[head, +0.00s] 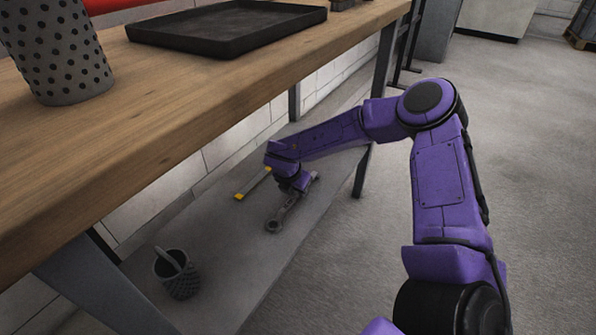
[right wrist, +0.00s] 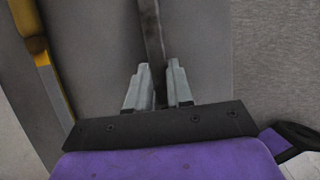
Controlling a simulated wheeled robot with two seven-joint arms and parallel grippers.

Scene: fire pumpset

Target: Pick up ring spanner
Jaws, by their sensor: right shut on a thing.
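The ring spanner (head: 274,224) is a grey metal bar with a ring end, on or just above the grey lower shelf under the workbench. My right gripper (head: 297,190) reaches down to the middle of it. In the right wrist view the spanner's dark shaft (right wrist: 153,35) runs between the two pale fingers of my right gripper (right wrist: 158,88), which is shut on it. I cannot tell whether the spanner is lifted off the shelf. My left gripper is not in view.
A yellow-ended tool (head: 240,196) lies on the shelf (head: 235,270) close to the left of my gripper. A dark mug-like holder (head: 178,275) stands nearer. The wooden benchtop (head: 180,110) overhangs the shelf, with a black tray (head: 228,27) and a dotted grey cylinder (head: 58,50).

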